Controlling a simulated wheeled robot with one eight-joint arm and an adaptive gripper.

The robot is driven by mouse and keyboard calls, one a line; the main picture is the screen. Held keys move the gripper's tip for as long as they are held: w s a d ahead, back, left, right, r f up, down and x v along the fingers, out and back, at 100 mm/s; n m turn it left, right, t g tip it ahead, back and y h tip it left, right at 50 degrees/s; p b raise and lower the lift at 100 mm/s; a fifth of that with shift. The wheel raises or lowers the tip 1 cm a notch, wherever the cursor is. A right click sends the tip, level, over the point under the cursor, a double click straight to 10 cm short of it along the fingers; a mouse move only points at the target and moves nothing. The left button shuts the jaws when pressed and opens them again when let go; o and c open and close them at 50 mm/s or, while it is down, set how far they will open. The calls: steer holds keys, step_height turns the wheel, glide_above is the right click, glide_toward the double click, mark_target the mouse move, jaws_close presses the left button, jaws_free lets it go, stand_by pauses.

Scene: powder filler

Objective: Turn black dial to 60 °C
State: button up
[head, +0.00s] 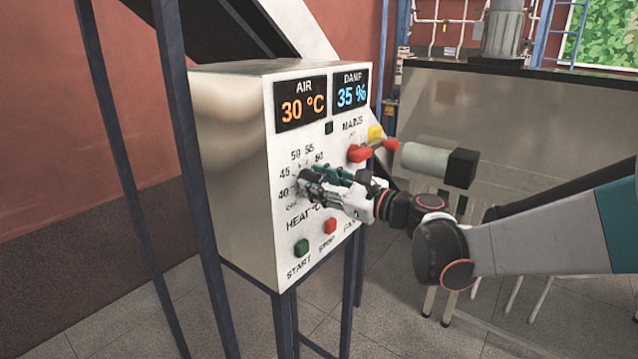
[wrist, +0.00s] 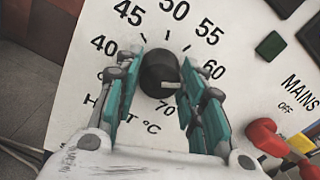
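The black dial (wrist: 158,72) is round, set in the white panel's ring of numbers running from 40 to 70. Its white mark points to the right in the wrist view, near the 60 and slightly below it. My gripper (wrist: 161,82) has its teal finger pads on both sides of the dial, with no clear gap between pads and dial; it looks shut on it. The AIR display (head: 302,106) reads 30 °C.
The red MAINS handle (head: 360,153) and yellow part (head: 375,133) are close above my gripper. A green START button (head: 301,247) and a red button (head: 330,226) are below it. Blue posts (head: 190,150) stand left of the panel. A grey cylinder (head: 425,160) juts out at right.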

steer(key=o, duration=0.4)
steer(key=v, duration=1.2)
